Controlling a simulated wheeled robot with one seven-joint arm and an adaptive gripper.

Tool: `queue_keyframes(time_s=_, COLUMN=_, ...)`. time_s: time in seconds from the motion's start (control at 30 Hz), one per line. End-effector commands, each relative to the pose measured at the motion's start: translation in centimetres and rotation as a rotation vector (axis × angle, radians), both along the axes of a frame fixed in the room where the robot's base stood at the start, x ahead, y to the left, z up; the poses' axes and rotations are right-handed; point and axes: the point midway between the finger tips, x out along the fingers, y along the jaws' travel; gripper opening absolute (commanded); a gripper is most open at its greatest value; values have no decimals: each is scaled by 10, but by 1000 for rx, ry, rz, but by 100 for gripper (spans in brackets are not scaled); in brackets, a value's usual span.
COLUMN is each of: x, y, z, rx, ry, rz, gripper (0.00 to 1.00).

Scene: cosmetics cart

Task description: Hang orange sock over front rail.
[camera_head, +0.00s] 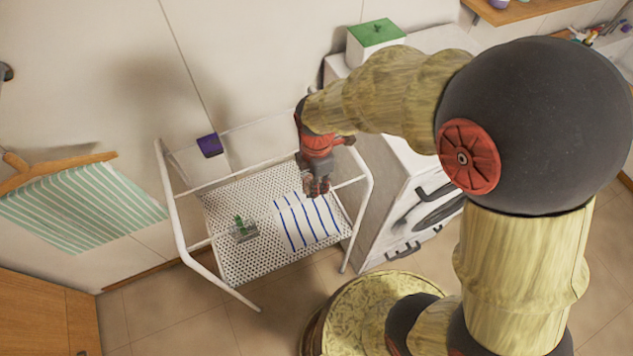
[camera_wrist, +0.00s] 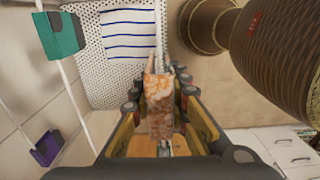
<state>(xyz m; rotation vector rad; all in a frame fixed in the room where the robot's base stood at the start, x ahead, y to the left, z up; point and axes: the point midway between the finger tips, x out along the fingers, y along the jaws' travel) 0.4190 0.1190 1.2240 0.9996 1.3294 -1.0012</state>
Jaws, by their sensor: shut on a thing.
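In the wrist view, my gripper (camera_wrist: 160,88) is shut on the orange sock (camera_wrist: 160,105), a mottled orange and pale strip between the fingers. In the head view, my gripper (camera_head: 318,188) points down over the right part of the white cart, and the sock cannot be made out there. A white front rail (camera_head: 350,183) runs across the cart close to my gripper. In the wrist view, the rail (camera_wrist: 165,35) passes near the fingertips and the sock's end. Whether the sock touches it cannot be told.
A white cabinet (camera_head: 385,200) stands close on the right.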

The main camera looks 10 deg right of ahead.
Motion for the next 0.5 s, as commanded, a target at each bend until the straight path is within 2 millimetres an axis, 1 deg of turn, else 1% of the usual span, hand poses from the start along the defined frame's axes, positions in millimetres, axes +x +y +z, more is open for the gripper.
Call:
queue_keyframes(time_s=0.03, x=0, y=0, z=-4, rx=0, ry=0, rz=0, gripper=0)
queue_keyframes(time_s=0.5, x=0, y=0, z=-30, rx=0, ry=-1, rz=0, gripper=0)
